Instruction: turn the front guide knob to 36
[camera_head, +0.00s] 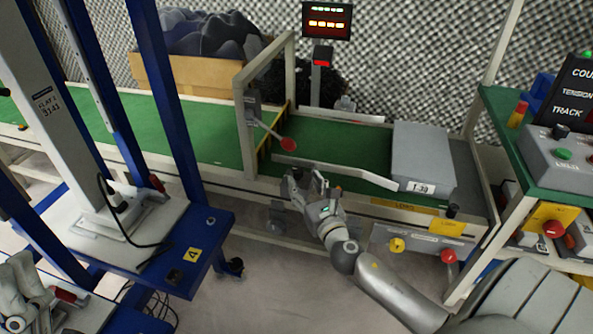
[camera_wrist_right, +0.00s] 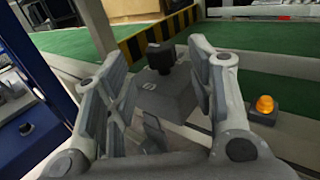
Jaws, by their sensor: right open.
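The front guide knob appears to be the black knob (camera_wrist_right: 160,57) on top of a grey block at the conveyor's near side. In the wrist view it stands beyond and between the two open fingers of my right gripper (camera_wrist_right: 160,75). I see no contact between fingers and knob. In the head view my right gripper (camera_head: 305,187) is at the conveyor's front edge, by the near end of the pale guide rail (camera_head: 340,171), and hides the knob. The knob's scale is not readable. Grey parts at the lower left corner look like my left gripper (camera_head: 22,290); its jaws are unclear.
A grey box (camera_head: 422,155) marked T-30 sits on the green belt (camera_head: 345,140). A red-ended lever (camera_head: 288,144) hangs from the frame behind my right gripper. An amber lamp (camera_wrist_right: 264,104) stands right of the fingers. A blue-framed cart (camera_head: 185,250) stands at left.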

